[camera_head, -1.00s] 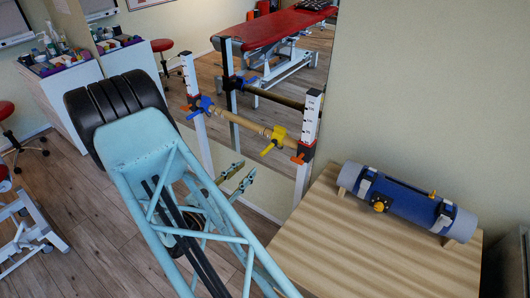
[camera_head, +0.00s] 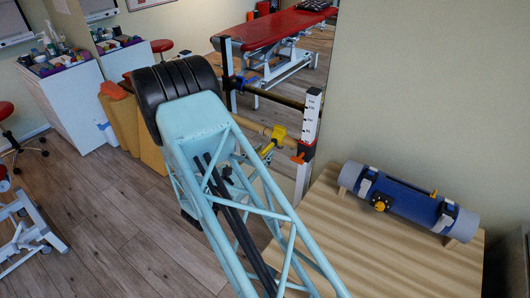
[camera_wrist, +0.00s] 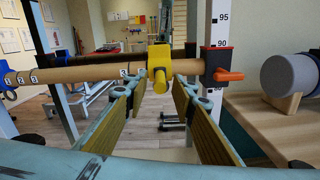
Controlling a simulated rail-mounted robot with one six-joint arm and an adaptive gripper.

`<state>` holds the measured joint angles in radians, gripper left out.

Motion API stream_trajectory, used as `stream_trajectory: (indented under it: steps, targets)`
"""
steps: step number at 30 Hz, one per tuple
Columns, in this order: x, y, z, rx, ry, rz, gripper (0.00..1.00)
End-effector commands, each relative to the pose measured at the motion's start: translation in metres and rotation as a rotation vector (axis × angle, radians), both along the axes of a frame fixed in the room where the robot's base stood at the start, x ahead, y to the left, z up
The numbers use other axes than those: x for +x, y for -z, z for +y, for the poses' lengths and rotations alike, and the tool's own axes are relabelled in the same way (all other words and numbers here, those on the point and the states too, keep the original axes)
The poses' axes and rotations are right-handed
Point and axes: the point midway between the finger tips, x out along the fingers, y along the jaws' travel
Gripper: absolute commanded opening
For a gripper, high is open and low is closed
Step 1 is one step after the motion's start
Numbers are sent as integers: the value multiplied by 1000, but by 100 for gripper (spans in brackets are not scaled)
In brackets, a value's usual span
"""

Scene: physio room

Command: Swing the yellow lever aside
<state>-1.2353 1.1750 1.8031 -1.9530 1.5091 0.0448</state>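The yellow lever (camera_head: 279,133) sits on a wooden bar near its right end. In the wrist view the lever (camera_wrist: 159,62) is a yellow collar around the bar, with a stub hanging down in front. My gripper (camera_wrist: 160,98) is open, with one finger on each side of the lever's line, slightly below the bar. Nothing shows between the fingers; I cannot tell whether either touches the lever. In the head view my arm hides most of the gripper, and part of a finger shows just below the lever.
The wooden bar (camera_wrist: 75,72) runs to a white scale post (camera_head: 311,118) with an orange-handled clamp (camera_wrist: 226,70) right of the lever. A wooden table (camera_head: 390,240) holding a blue roller (camera_head: 402,198) stands at right. A mirror stands behind the bar.

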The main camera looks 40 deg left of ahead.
Motion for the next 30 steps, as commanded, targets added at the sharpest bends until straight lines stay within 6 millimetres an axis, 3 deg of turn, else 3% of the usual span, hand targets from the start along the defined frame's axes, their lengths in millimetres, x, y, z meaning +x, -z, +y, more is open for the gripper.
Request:
stream_trajectory:
  steps: [6,19,27,30]
  targets:
    - [16,0,0,1,1,0,24]
    - [20,0,1,0,0,0,24]
    - [20,0,1,0,0,0,1]
    - [20,0,1,0,0,0,0]
